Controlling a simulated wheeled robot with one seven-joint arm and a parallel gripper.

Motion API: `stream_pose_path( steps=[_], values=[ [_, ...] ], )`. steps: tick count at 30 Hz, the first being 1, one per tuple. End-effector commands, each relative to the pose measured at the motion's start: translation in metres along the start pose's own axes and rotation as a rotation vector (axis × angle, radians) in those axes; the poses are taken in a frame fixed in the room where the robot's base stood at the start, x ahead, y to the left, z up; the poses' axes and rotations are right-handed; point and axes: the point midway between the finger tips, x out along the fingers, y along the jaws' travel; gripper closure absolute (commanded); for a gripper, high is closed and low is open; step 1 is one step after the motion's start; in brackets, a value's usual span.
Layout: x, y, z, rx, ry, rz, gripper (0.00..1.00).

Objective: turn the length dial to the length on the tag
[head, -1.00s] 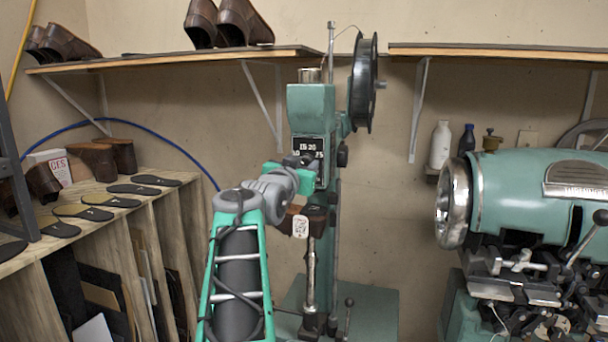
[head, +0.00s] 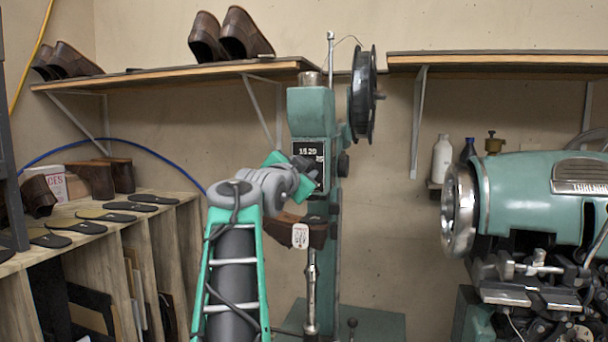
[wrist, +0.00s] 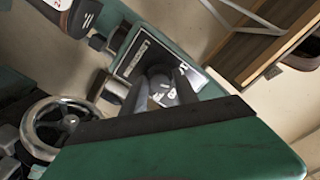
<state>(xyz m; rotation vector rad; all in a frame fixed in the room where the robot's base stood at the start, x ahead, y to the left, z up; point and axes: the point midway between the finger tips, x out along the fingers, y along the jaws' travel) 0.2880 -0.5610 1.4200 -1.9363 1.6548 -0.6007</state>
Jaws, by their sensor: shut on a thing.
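The green sole stitcher (head: 312,112) stands upright in the middle of the head view. Its black dial plate (head: 308,150) shows white numbers, among them 15 and 20. My gripper (head: 302,172) is at the plate, shut on the length dial, which the jaws mostly hide. In the wrist view the dial (wrist: 162,84) shows dark between the fingers, in front of the plate (wrist: 138,58). A brown shoe (head: 284,228) sits on the machine below my gripper. The white tag (head: 300,235) hangs in front of it; its print is too small to read.
A black spool (head: 362,95) is at the machine's upper right. A large green machine (head: 530,200) stands at the right. A wooden rack (head: 150,225) with soles is at the left. Shelves (head: 180,75) with shoes run along the wall above.

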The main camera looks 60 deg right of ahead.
Motion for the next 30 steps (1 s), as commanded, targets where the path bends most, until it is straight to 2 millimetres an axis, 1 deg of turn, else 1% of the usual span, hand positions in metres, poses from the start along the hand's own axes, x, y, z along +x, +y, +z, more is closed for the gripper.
stream_pose_path(
  steps=[10, 11, 18, 19, 26, 29, 30],
  values=[
    [0.0, 0.0, 0.001, 0.002, -0.002, 0.001, 1.0],
    [0.0, 0.0, 0.001, 0.002, -0.002, 0.001, 0.64],
    [0.0, 0.0, 0.0, 0.002, -0.001, 0.001, 0.44],
    [0.0, 0.0, 0.0, 0.002, -0.001, 0.001, 0.43],
    [-0.001, 0.0, 0.0, 0.002, 0.0, 0.0, 0.43],
    [-0.01, 0.0, 0.002, 0.002, -0.001, -0.003, 0.43],
    [-0.017, 0.001, 0.002, 0.002, -0.001, -0.003, 0.43]
  ],
)
